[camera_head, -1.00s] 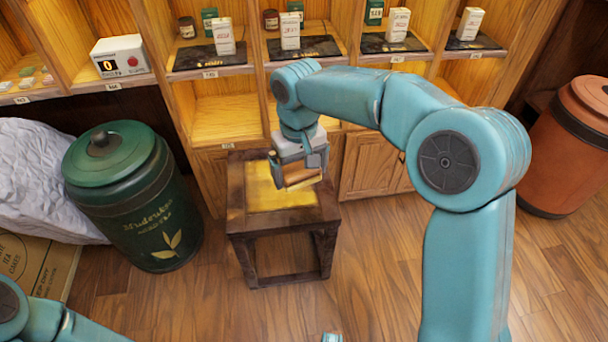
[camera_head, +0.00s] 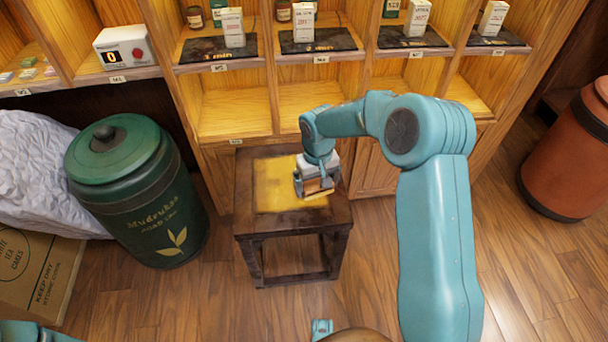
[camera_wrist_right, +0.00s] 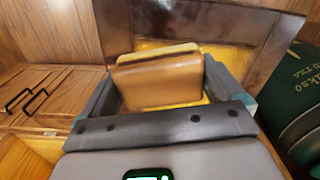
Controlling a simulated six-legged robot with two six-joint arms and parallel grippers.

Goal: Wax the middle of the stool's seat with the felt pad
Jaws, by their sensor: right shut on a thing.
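The wooden stool (camera_head: 244,205) stands upright in front of the shelves, with a dark seat edge and a yellow square (camera_head: 272,182) in the middle of its seat. My right gripper (camera_head: 319,187) is over the right part of the yellow square, pointing down. It is shut on the felt pad, a tan-brown block (camera_wrist_right: 160,82) that shows between the fingers in the wrist view. The pad's underside is hidden, so I cannot tell whether it touches the seat. My left gripper is out of view.
A green tea canister (camera_head: 135,190) stands left of the stool, with a cardboard box (camera_head: 35,280) beside it. Shelves with boxes and jars rise behind. An orange-brown barrel (camera_head: 570,150) stands at the right. The floor in front of the stool is clear.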

